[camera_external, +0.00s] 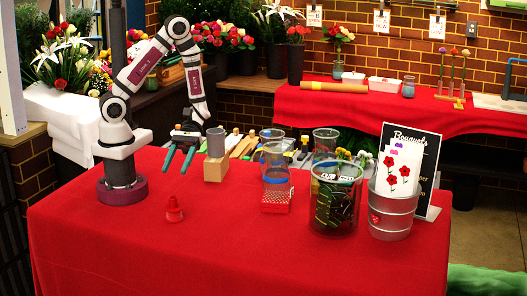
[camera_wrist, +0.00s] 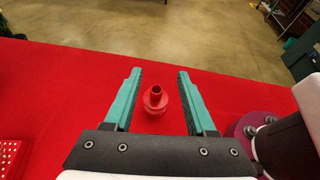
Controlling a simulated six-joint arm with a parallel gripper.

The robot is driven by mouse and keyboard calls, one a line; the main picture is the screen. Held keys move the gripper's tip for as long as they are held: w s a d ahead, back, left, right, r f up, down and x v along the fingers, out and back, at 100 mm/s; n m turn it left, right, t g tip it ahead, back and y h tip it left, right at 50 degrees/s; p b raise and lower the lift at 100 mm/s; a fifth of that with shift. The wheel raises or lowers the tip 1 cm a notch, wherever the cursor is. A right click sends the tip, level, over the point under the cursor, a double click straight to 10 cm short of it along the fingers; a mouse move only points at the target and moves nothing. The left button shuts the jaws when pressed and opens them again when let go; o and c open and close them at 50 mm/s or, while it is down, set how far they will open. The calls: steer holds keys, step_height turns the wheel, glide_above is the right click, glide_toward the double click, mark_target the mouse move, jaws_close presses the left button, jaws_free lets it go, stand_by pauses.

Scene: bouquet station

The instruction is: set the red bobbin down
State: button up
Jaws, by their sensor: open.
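The red bobbin (camera_external: 174,210) stands upright on the red-covered table (camera_external: 110,255), near its front left. My gripper (camera_external: 179,172) is open and empty, above the table and behind the bobbin in the outside view. Its fingertips also show in the wrist view (camera_wrist: 159,75), spread wide on either side of the bobbin.
A grey cylinder on a wooden block (camera_external: 215,170) stands right of my gripper. A red perforated block (camera_external: 276,200), a glass jar with dark contents (camera_external: 337,205) and a metal bucket (camera_external: 391,215) stand farther right. The table's front left is clear around the bobbin.

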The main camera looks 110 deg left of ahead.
steer(key=s+r+m+g+y, duration=0.65)
steer(key=s+m+y, duration=0.35)
steer(key=m, duration=0.8)
steer(key=a+r+m+t+y, duration=0.3)
steer(key=a+m+t+y, duration=0.1)
steer(key=m, duration=0.3)
steer(key=shift+w+a+r+y, duration=0.15)
steer(key=shift+a+r+y, duration=0.25)
steer(key=shift+a, duration=0.5)
steer(key=shift+f+t, duration=0.1)
steer(key=shift+t, duration=0.15)
